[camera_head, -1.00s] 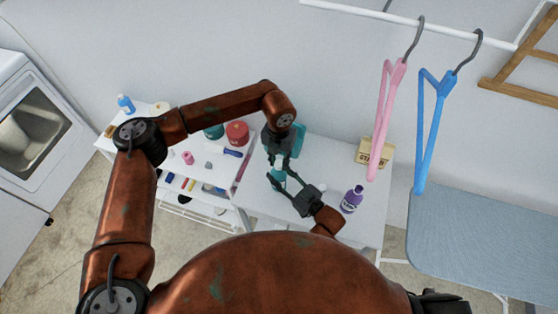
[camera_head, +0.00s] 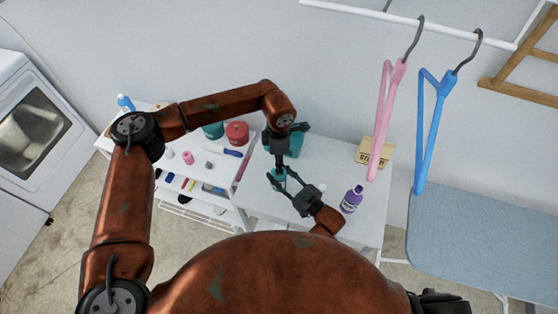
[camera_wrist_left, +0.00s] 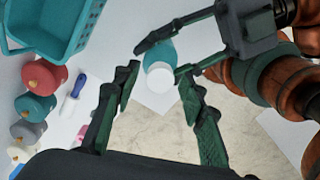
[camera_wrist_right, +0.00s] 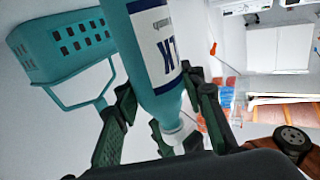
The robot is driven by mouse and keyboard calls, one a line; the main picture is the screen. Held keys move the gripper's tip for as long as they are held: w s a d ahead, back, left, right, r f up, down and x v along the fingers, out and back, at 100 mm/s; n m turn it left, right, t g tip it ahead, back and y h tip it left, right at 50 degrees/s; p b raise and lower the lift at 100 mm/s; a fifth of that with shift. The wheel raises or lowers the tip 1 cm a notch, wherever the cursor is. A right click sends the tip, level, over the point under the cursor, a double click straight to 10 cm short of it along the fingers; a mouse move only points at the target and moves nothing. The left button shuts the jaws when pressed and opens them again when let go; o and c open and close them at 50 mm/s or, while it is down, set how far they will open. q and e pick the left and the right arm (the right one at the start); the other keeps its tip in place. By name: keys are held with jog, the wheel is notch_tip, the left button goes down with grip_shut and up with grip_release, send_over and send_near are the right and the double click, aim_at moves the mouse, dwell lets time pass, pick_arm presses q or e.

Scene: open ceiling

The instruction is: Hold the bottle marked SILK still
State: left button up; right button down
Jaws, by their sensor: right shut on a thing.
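The bottle marked SILK is teal with a white cap and a white label. In the head view the bottle (camera_head: 279,174) is small and partly hidden by my grippers. My right gripper (camera_head: 281,178) is shut on it, with a finger on each side. My left gripper (camera_head: 281,158) is above the bottle and points down. In the left wrist view its fingers are spread wide, and the white cap (camera_wrist_left: 160,76) shows beyond the gap between them.
A teal basket (camera_head: 298,142) stands behind the bottle. A purple bottle (camera_head: 351,199) and a tan box (camera_head: 376,152) stand to the right on the white table (camera_head: 335,165). A cart with several small items is at left. Pink (camera_head: 381,110) and blue (camera_head: 430,130) hangers hang at right.

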pick_arm(q)
jog(key=shift+o, duration=0.2)
jog(key=shift+r, duration=0.1)
notch_tip(320, 180, up, 12)
dwell(0.5)
pick_arm(e)
jog(key=c, duration=1.2)
grip_release()
jog(key=v, duration=1.2)
